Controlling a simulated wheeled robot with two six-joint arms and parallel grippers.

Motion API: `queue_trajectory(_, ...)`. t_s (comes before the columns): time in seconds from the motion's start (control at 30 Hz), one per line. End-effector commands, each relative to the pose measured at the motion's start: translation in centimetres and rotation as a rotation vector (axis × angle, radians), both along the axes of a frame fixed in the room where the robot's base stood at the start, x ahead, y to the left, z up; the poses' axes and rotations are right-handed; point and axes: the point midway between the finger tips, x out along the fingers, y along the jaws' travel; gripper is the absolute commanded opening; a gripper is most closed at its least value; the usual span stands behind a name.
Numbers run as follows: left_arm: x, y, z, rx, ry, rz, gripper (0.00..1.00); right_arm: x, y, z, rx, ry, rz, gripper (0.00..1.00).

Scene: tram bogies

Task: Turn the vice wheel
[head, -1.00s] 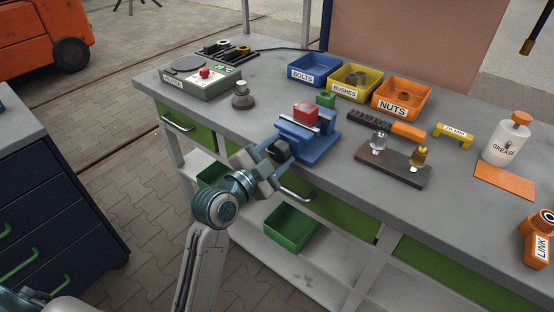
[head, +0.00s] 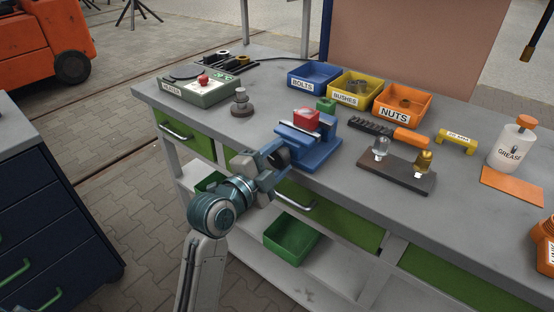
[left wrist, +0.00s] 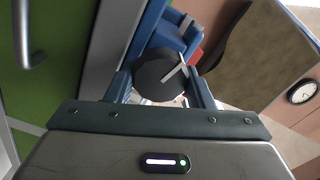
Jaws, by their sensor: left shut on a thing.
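The blue vice (head: 312,150) stands at the front edge of the grey workbench, with a red block (head: 306,118) at its jaws. Its dark round wheel (head: 281,157) faces out over the bench's front edge. In the left wrist view the wheel (left wrist: 152,78) is a black disc with a pale line mark across its face. My left gripper (head: 274,157) is shut on the wheel, one finger on each side of it, as the left wrist view (left wrist: 160,88) also shows. The wheel is partly hidden by the gripper in the head view. My right gripper is not in view.
Behind the vice are the blue bolts bin (head: 315,75), yellow bushes bin (head: 356,87) and orange nuts bin (head: 402,103). A dark board (head: 400,176) with two fittings lies right. A drawer handle (head: 297,203) sits below.

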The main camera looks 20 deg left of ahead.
Motion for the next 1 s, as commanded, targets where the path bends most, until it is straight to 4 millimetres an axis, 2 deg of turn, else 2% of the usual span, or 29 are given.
queue_trajectory(0.17, 0.0, 0.0, -0.1, -0.001, 0.003, -0.001, 0.25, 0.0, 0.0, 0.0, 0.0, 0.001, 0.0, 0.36)
queue_trajectory(0.2, 0.0, 0.0, -0.1, -0.001, 0.003, -0.001, 0.52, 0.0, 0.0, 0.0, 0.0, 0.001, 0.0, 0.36)
queue_trajectory(0.3, 0.0, 0.0, -0.1, -0.001, 0.002, -0.001, 0.7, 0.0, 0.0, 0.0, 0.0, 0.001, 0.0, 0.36)
queue_trajectory(0.67, -0.4, 0.2, -0.1, 0.0, 0.002, 0.001, 0.7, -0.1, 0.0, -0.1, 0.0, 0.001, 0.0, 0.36)
queue_trajectory(0.83, -2.8, 1.0, -0.2, 0.003, 0.002, 0.0, 0.7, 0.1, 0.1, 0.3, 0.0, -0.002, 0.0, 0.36)
queue_trajectory(1.0, -6.1, 2.3, -0.3, 0.006, 0.002, -0.001, 0.7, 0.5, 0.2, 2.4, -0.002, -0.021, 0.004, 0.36)
